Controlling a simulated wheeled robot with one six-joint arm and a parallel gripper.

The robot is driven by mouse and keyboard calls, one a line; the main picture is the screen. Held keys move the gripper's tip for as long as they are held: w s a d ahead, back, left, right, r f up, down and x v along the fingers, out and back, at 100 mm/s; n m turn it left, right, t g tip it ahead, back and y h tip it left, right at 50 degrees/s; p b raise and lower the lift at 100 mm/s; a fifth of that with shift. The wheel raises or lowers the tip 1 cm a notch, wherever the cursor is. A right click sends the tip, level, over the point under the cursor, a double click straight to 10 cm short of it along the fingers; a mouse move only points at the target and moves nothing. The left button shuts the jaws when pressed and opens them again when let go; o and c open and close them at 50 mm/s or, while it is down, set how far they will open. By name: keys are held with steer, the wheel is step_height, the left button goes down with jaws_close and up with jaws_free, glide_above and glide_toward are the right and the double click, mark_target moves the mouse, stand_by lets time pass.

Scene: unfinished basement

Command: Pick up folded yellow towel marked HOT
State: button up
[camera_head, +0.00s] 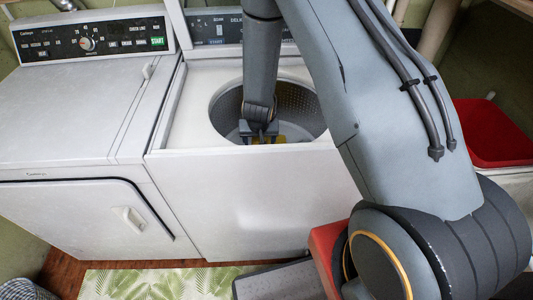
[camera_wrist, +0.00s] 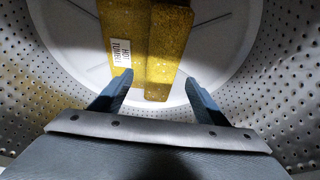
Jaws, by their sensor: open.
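The folded yellow towel (camera_wrist: 165,50) lies in the bottom of the washer drum in the wrist view. A white label (camera_wrist: 121,52) on its left part reads HOT and a second, less clear word. My gripper (camera_wrist: 158,88) is open inside the drum, its two fingers apart near the towel's near end. Nothing is held between them. In the head view my gripper (camera_head: 259,133) reaches down through the washer's round opening (camera_head: 222,108). Only a small bit of yellow (camera_head: 281,139) shows beside it there; the rest is hidden by the rim and gripper.
The perforated drum wall (camera_wrist: 278,80) surrounds my gripper. The white washer (camera_head: 245,200) stands beside a white dryer (camera_head: 70,120) on the left. A red bin (camera_head: 495,130) is at the right. A leaf-patterned mat (camera_head: 150,284) lies on the floor in front.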

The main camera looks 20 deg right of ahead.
steer(key=shift+p+x, duration=1.05)
steer(key=shift+x, duration=1.8)
steer(key=shift+w+a, duration=0.15)
steer(key=c, duration=1.2)
steer(key=shift+r, duration=0.1)
steer(key=shift+c, duration=0.3)
steer(key=shift+r, duration=0.1)
